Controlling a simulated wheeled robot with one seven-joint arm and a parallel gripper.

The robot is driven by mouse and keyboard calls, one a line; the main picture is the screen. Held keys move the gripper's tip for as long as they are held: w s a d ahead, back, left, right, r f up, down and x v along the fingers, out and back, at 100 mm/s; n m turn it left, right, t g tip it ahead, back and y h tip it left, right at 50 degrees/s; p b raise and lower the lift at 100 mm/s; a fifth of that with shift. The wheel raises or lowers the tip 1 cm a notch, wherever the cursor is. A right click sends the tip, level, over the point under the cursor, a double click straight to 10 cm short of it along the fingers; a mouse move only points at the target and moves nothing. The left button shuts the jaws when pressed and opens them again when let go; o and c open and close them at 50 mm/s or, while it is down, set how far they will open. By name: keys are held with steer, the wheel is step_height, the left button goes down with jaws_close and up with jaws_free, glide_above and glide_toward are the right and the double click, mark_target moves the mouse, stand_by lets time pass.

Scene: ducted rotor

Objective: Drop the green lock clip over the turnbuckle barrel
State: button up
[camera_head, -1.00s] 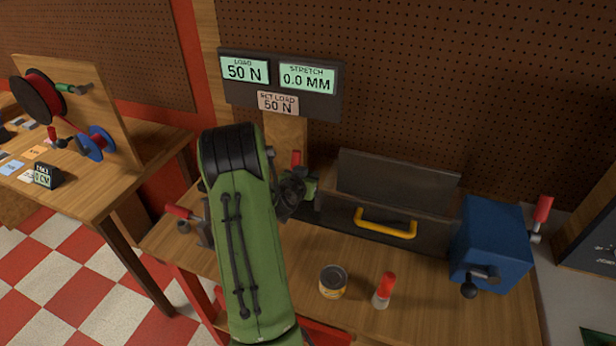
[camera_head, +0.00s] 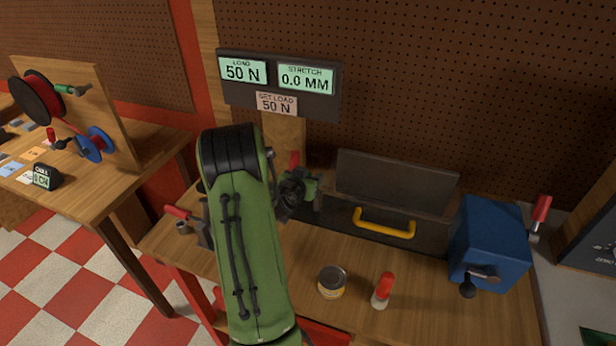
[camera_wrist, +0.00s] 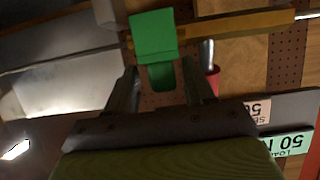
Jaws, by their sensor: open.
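In the wrist view, the green lock clip (camera_wrist: 153,38) is just beyond my gripper's fingertips, its narrower end reaching down between them. My gripper (camera_wrist: 160,70) is open, with a dark finger on each side and a visible gap to the clip. A brown-gold bar, which looks like the turnbuckle barrel (camera_wrist: 235,25), runs across behind the clip. The clip overlaps it in the picture; whether it is fully seated around it cannot be told. In the head view, my green arm hides most of this area, and my fingertips cannot be made out.
The bench (camera_head: 420,305) holds a yellow-handled dark box (camera_head: 385,222), a blue box (camera_head: 490,245), a small can (camera_head: 332,282) and a red-topped bottle (camera_head: 382,291). A display panel (camera_head: 280,85) above reads load 50 N and stretch 0.0 mm. A pegboard stands behind.

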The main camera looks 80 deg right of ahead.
steer(key=shift+w, duration=0.25)
steer(key=shift+w+a+r, duration=0.1)
steer(key=shift+a, duration=0.1)
steer(key=s+b+v, duration=0.1)
steer(key=b+v, duration=0.3)
steer(key=v, duration=1.1)
steer(key=shift+w+a+r, duration=0.1)
steer(key=shift+w+r, duration=0.05)
